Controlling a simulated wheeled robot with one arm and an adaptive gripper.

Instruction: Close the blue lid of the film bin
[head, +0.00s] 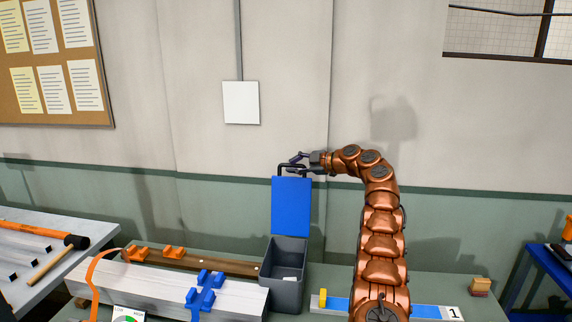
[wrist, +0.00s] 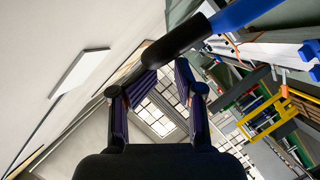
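The grey film bin (head: 284,290) stands on the bench with its front and open top in view. Its blue lid (head: 291,205) stands upright above the bin's back edge, swung open. A black handle (head: 281,168) is at the lid's top edge. My gripper (head: 293,163) is at that handle, reaching in from the right. In the wrist view, my gripper (wrist: 160,88) has its two fingers apart. The black handle (wrist: 178,42) crosses at the fingertips, with the blue lid (wrist: 245,12) beyond it. I cannot tell whether the fingers touch the handle.
A pale profile (head: 165,291) with blue clamps (head: 206,290) and a brown bar (head: 205,263) with orange clamps lie left of the bin. A blue strip with a yellow block (head: 323,298) lies to the right. The wall is close behind the lid.

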